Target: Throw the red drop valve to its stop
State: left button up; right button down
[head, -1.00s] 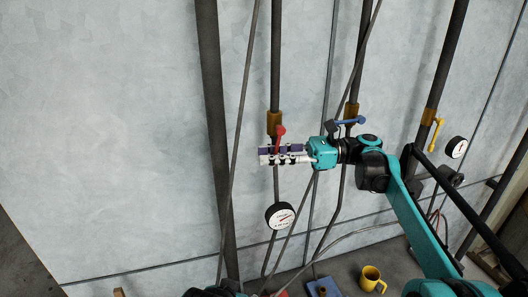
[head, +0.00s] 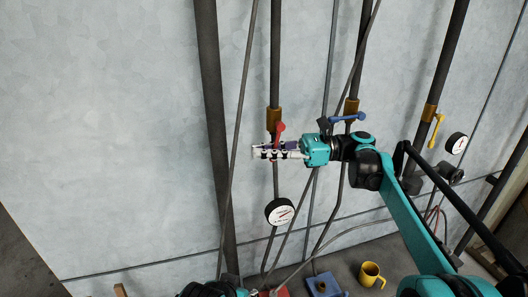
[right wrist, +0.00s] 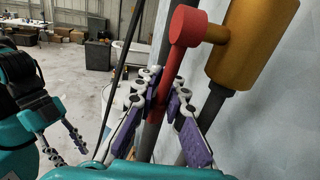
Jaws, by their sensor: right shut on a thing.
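The red drop valve has a red lever (head: 280,128) on a brass body (head: 273,118) on a dark vertical pipe. In the right wrist view the red lever (right wrist: 186,30) hangs down from its round hub, and its lower part runs between my fingers. My right gripper (head: 266,151) is shut on the red lever; its purple pads (right wrist: 160,96) press on both sides of it. The lever's lower end is partly hidden by the fingers. My left gripper (right wrist: 64,142) shows at the left of the right wrist view, its fingers apart and empty.
A blue lever (head: 348,118) and a yellow lever (head: 437,128) sit on pipes to the right. A round gauge (head: 280,212) hangs below my right gripper. Thin slanting pipes cross close by. A yellow mug (head: 371,275) stands low at right. The left wall is clear.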

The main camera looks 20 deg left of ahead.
jog(key=shift+s+a+r+m+g+y+b, duration=0.25)
jog(key=shift+a+r+m+y+b, duration=0.25)
jog(key=shift+y+b, duration=0.65)
jog(key=shift+s+a+r+m+g+y+b, duration=0.25)
jog(key=shift+r+y+b, duration=0.3)
jog(key=shift+y+b, duration=0.65)
jog(key=shift+s+a+r+m+g+y+b, duration=0.3)
jog(key=shift+a+r+y+b, duration=0.2)
jog(key=shift+y+b, duration=0.65)
jog(key=shift+r, duration=0.1)
jog(key=c, duration=1.7)
grip_release()
jog(key=shift+w, duration=0.1)
